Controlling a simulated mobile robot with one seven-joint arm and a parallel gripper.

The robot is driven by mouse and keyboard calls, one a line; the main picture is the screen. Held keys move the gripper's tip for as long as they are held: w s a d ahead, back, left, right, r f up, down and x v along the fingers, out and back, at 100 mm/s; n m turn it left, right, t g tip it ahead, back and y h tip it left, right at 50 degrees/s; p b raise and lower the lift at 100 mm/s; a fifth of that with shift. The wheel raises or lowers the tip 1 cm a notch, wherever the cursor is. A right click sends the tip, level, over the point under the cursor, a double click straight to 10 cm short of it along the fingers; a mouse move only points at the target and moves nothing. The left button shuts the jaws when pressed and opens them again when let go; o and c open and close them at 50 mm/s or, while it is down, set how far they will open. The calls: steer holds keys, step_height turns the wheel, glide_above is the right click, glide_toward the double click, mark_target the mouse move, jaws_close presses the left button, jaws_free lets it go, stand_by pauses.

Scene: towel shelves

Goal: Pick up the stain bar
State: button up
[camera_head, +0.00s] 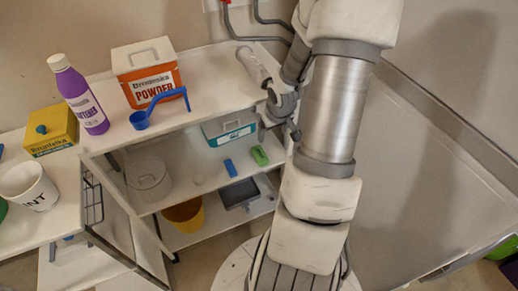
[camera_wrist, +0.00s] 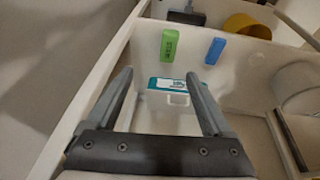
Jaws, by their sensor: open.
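Two small bars lie on the middle shelf, one green and one blue. The green bar (camera_head: 260,155) has dark lettering in the wrist view (camera_wrist: 169,45). The blue bar (camera_head: 230,167) also shows in the wrist view (camera_wrist: 215,51), to the right of the green one. I cannot read which is the stain bar. My gripper (camera_wrist: 158,77) is open and empty. In the wrist view its fingers point toward the bars, with the green bar beyond the gap between the fingertips. In the head view my gripper is by the shelf unit's right side, its fingers hard to make out.
A white box with a teal label (camera_head: 229,127) stands on the middle shelf and shows between my fingers (camera_wrist: 178,97). A lidded pot (camera_head: 148,178) is at left. A yellow bucket (camera_head: 185,215) sits below. Shelf unit walls and the top board bound the space.

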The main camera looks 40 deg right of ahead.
steer(key=f, duration=0.2)
steer(key=b, duration=0.6)
glide_toward(259, 152)
steer(key=f, duration=0.3)
steer(key=shift+s+d+t+y, duration=0.25)
steer(key=shift+d+t+y, duration=0.05)
steer(key=shift+t, duration=0.1)
steer(key=shift+w+b+x, duration=0.2)
steer(key=shift+b+x, duration=0.65)
steer(key=shift+x, duration=0.65)
steer(key=shift+w+b+x, duration=0.25)
steer(key=shift+b+x, duration=0.6)
steer(key=shift+x, duration=0.65)
steer(key=shift+d+f, duration=0.1)
steer(key=shift+d, duration=0.05)
steer(key=shift+c, duration=0.2)
jaws_close()
